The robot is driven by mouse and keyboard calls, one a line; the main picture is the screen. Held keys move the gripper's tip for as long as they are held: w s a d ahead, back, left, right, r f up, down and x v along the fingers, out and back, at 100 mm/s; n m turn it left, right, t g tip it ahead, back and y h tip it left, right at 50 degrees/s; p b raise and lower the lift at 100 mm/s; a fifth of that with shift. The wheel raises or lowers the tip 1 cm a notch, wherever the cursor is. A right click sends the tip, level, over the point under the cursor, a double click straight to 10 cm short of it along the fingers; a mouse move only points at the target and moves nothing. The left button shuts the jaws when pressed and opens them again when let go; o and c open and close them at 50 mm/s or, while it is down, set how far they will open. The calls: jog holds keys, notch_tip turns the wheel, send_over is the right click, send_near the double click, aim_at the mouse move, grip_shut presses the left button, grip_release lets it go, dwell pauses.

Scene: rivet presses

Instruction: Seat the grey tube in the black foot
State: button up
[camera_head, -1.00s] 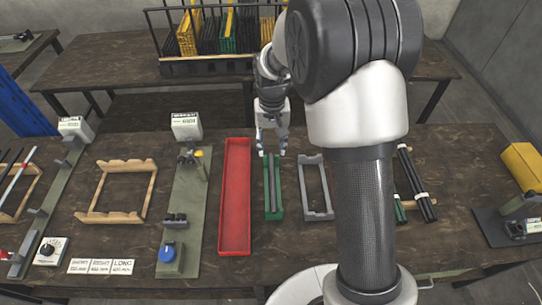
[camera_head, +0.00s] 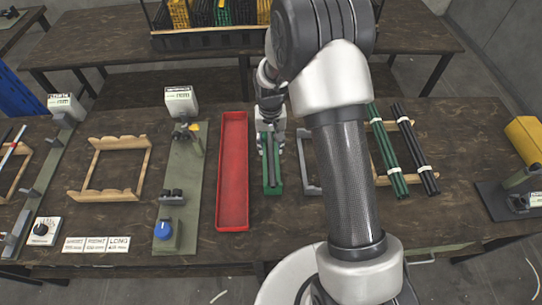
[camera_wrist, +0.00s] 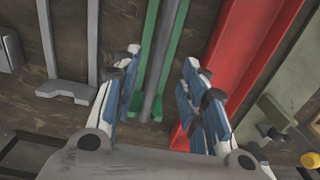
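The grey tube (camera_head: 271,178) lies lengthwise in a narrow green holder (camera_head: 273,191) on the dark wooden bench. In the wrist view the tube (camera_wrist: 167,30) runs between the two green walls. My gripper (camera_head: 271,149) is over the far half of the holder. Its blue-padded fingers (camera_wrist: 162,58) are spread in the wrist view, with the tube showing in the gap between them and no grip on it visible. I cannot pick out the black foot with certainty in either view.
A long red tray (camera_head: 233,222) stands left of the holder, close to one finger. A grey frame (camera_head: 311,188) is to its right, partly behind my arm. Green and black tubes (camera_head: 414,150) lie on a wooden rack further right. A press (camera_head: 179,215) stands left of the red tray.

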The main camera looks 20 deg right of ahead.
aim_at(271, 155)
jog(key=f+b, duration=0.1)
jog(key=f, duration=0.3)
jog(key=shift+s+f+b, duration=0.2)
jog(key=shift+f+b, duration=0.2)
jog(key=shift+r, duration=0.1)
jog(key=shift+c, duration=0.4)
grip_shut()
